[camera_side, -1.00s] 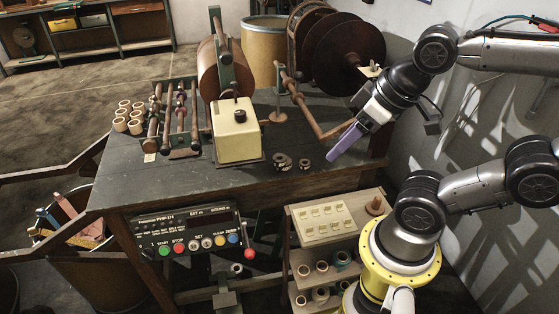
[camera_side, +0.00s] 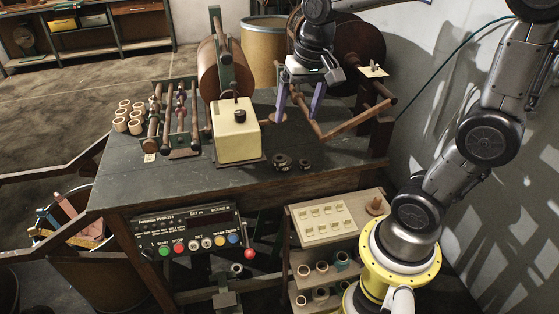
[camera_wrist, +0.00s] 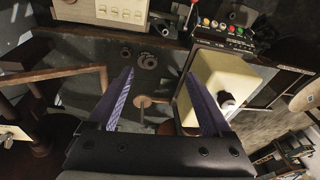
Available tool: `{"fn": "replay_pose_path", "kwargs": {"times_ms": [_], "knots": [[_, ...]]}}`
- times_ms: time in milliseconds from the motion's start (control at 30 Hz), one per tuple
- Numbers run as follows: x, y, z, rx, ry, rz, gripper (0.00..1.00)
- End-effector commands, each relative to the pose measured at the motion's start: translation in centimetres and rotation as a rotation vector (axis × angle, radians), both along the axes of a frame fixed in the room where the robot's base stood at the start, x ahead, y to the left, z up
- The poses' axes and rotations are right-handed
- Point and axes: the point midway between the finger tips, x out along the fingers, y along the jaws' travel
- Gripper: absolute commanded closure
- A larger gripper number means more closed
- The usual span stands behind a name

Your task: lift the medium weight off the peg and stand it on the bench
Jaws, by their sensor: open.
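Two small dark ring-shaped weights lie on the bench (camera_side: 170,185), a left one (camera_side: 281,161) and a right one (camera_side: 304,165). They also show in the wrist view, one (camera_wrist: 148,60) beyond my fingertips. I cannot tell which weight is the medium one. A dark round piece (camera_side: 240,116) sits on top of the cream box (camera_side: 237,139); I cannot tell whether it is a weight on a peg. My gripper (camera_side: 297,118) is open and empty, its purple fingers pointing down over the back of the bench. A wooden disc on a stem (camera_wrist: 147,101) shows between the fingers.
The cream box (camera_wrist: 212,85) stands close beside one finger. A wooden arm (camera_side: 350,122) and large brown reels (camera_side: 362,45) crowd the back right. The bench front is clear.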

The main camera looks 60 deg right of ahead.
Motion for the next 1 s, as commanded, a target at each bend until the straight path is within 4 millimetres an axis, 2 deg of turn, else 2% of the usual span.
{"fn": "replay_pose_path", "kwargs": {"times_ms": [33,100,200,333,567,800,1000], "knots": [[1.7,-1.2,-1.0,0.019,0.040,-0.083,0.17],[3.6,-2.7,-2.3,0.041,0.083,-0.194,0.17],[5.7,-4.5,-4.1,0.065,0.132,-0.329,0.17],[7.3,-6.2,-6.0,0.081,0.174,-0.446,0.17],[8.0,-7.0,-8.0,0.090,0.195,-0.503,0.17],[7.9,-6.9,-12.5,0.090,0.196,-0.500,0.17],[8.0,-6.9,-15.0,0.089,0.192,-0.499,0.17]]}}
